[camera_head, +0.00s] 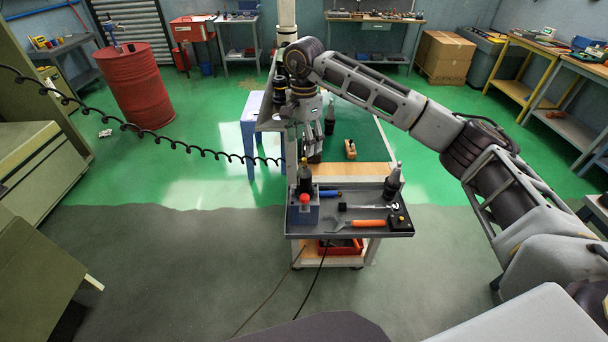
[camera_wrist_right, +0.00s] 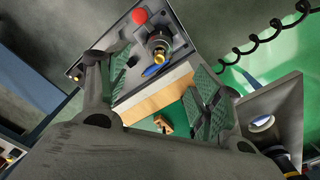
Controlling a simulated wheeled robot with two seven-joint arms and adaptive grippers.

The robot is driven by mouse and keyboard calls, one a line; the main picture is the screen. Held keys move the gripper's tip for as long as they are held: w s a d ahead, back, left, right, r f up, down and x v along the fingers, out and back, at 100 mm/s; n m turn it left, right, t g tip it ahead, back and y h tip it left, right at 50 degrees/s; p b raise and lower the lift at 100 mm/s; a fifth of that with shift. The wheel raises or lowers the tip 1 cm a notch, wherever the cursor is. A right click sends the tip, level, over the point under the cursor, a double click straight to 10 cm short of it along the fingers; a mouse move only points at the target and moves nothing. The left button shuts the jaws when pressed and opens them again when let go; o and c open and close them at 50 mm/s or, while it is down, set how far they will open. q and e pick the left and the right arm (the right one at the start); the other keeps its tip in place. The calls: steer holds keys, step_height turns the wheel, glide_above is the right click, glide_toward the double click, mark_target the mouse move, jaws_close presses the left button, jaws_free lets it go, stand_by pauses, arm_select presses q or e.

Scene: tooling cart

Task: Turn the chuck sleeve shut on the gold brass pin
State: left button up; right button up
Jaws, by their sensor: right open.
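The dark chuck (camera_head: 305,178) stands upright on a grey block at the left of the cart's tray. In the right wrist view the chuck (camera_wrist_right: 158,47) is seen from above, with a gold brass tip showing. My right gripper (camera_head: 314,152) hangs close above and behind the chuck in the head view. In the wrist view its padded fingers (camera_wrist_right: 162,86) are wide apart with nothing between their pads. The chuck lies beyond the fingertips, apart from them. How far the sleeve is turned cannot be told. My left gripper is not in view.
A red knob (camera_head: 304,198) sits on the grey block beside the chuck. The tray (camera_head: 345,226) holds an orange-handled wrench (camera_head: 362,224), a ratchet (camera_head: 370,206) and a dark tool holder (camera_head: 393,183). A wooden block (camera_head: 350,149) stands on the green mat behind. A coiled black cable (camera_head: 180,145) crosses at left.

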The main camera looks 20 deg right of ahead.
mark_target(304, 174)
steer(key=shift+f+p, duration=1.65)
steer(key=shift+f, duration=5.05)
steer(key=c, duration=1)
steer(key=shift+f+m+b, duration=0.15)
steer(key=shift+m+b, duration=1.65)
steer(key=shift+m, duration=0.2)
steer(key=m+b, duration=0.1)
steer(key=m, duration=0.1)
steer(key=shift+m+b, duration=0.9)
steer(key=shift+m, duration=0.6)
